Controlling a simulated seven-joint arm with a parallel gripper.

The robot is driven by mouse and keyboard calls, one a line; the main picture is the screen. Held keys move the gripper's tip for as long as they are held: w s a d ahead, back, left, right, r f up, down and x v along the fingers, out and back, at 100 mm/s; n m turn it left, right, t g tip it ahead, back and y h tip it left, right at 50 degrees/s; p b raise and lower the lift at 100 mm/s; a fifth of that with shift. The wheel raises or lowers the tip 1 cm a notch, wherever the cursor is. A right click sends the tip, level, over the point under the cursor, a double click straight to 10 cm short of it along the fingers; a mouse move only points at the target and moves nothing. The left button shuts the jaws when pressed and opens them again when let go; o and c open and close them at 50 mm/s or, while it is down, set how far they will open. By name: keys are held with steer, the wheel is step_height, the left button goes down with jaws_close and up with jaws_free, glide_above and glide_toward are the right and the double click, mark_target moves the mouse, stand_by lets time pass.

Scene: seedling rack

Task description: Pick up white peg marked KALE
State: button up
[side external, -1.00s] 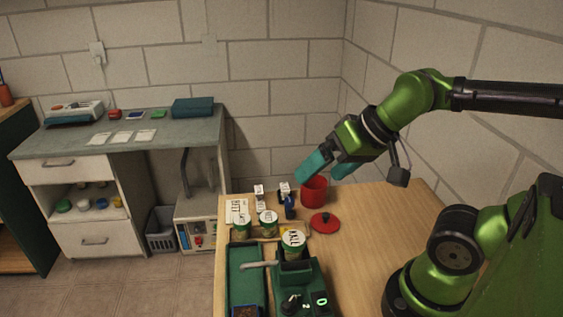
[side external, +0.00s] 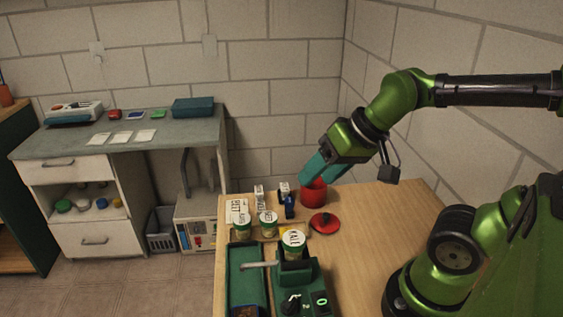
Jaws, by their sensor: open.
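Two small white pegs stand at the back of the wooden table, a left peg (side external: 259,192) and a right peg (side external: 284,188). Dark marks show on them, but they are too small for me to read, so I cannot tell which says KALE. A blue piece (side external: 289,208) is just in front of the right peg. My gripper (side external: 316,172) has teal fingers, is open, and hangs tilted down-left above the red cup (side external: 314,194), right of the pegs. I see nothing held; the fingers partly overlap the cup in this view.
Green pots with white lettered tops (side external: 294,240) stand in front of the pegs, one on a green device (side external: 310,272). A green tray (side external: 245,257) is at front left. A red lid (side external: 324,223) lies near the cup. The table's right side is clear.

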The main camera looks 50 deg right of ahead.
steer(key=w+d+f+m+g+h, duration=0.1)
steer(key=w+d+f+m+g, duration=0.15)
steer(key=w+d, duration=0.55)
steer(key=m+g+h, duration=0.2)
steer(key=g, duration=0.1)
glide_above(285, 187)
steer(key=f, duration=1.2)
steer(key=shift+s+f, duration=0.3)
steer(key=shift+s, duration=0.05)
steer(key=shift+w+f, duration=0.2)
steer(key=shift+f, duration=1.15)
steer(key=shift+w+f, duration=0.2)
steer(key=shift+f, duration=1.15)
steer(key=shift+c, duration=0.3)
jaws_close()
